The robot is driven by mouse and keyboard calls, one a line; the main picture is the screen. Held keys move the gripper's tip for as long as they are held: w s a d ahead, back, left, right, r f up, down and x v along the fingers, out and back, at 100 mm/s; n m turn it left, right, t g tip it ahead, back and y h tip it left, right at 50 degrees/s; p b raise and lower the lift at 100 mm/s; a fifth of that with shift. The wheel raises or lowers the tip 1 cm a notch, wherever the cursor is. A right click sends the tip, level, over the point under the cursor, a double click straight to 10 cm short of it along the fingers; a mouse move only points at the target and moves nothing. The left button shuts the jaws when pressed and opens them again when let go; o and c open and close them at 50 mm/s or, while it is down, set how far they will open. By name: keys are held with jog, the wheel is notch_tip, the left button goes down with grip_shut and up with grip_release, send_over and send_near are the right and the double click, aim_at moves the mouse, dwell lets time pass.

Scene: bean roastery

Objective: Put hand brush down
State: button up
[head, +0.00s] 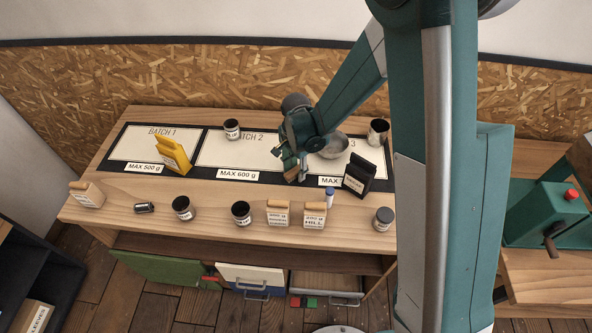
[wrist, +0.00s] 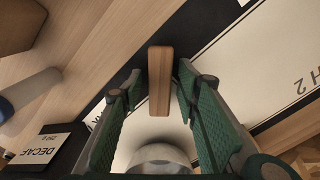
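The hand brush shows in the wrist view as a plain wooden block (wrist: 160,82) lying lengthwise between the green fingers of my gripper (wrist: 160,88). The fingers close in on both its sides, and its bristles are hidden. In the head view my gripper (head: 296,170) points down over the gap between the BATCH 2 and BATCH 3 fields, with a bit of the brown brush (head: 289,159) at its fingers. Whether the brush touches the table cannot be made out.
A metal bowl (head: 334,146) stands right behind my gripper, and a black DECAF packet (head: 357,176) to its right. A blue-capped tube (head: 329,197) and HILL bag (head: 315,215) are in front. A yellow packet (head: 174,156) stands left. Much of the BATCH 2 field (head: 230,155) is clear.

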aim_at(296, 169)
jog(key=shift+r, duration=0.15)
notch_tip(296, 169, up, 12)
jog(key=shift+p, duration=0.35)
dwell(0.8)
dwell(0.5)
jog(key=s+d+r+n+t, duration=0.2)
jog(key=s+d+r, duration=0.2)
jog(key=d+r, duration=0.35)
jog(key=s+d+r+n+t, duration=0.1)
jog(key=s+d+r+n, duration=0.15)
jog(key=d+r, duration=0.5)
jog(key=s+d+r+n+t, duration=0.2)
jog(key=s+d+r, duration=0.1)
jog(key=s+d, duration=0.3)
jog(key=s+d+r+n+t, duration=0.2)
jog(key=s+d, duration=0.5)
jog(key=s, duration=0.3)
jog(key=shift+r, duration=0.4)
